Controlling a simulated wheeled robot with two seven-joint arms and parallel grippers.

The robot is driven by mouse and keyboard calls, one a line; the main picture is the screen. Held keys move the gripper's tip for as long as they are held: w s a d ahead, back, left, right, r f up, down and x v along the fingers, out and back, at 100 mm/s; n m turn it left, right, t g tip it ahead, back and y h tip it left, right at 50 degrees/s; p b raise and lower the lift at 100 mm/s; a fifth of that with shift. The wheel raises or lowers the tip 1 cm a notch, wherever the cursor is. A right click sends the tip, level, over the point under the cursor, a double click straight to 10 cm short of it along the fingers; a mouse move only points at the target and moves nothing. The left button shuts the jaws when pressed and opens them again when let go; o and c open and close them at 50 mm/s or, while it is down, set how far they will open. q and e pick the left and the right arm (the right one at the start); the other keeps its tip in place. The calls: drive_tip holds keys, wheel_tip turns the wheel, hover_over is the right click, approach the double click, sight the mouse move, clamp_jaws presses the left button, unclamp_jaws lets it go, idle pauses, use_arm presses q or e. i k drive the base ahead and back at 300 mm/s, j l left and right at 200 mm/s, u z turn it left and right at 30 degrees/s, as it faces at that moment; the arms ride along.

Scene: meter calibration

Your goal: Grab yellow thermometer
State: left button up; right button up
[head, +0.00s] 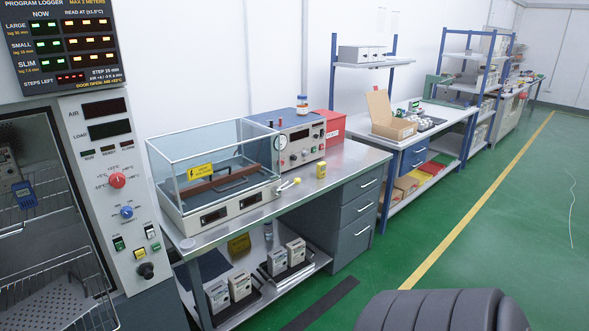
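A blue handheld device (24,194) sits inside the open chamber at the left. Neither of my grippers shows in this view. A dark ribbed part, probably mine, fills the bottom right.
The glass-covered tester (215,205) stands on the bench, with a grey instrument (298,140) and a red box (330,125) behind. Several meters sit on the lower shelf. Chamber racks (45,220) are at left. Green floor (480,220) is mostly clear at right.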

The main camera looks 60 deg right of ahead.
sight(321, 167)
drive_tip(key=z, duration=2)
drive_tip(key=i+l+u, duration=0.1)
drive_tip(key=i+l, duration=0.55)
drive_tip(key=l, duration=0.2)
drive_tip(key=i+u, duration=0.05)
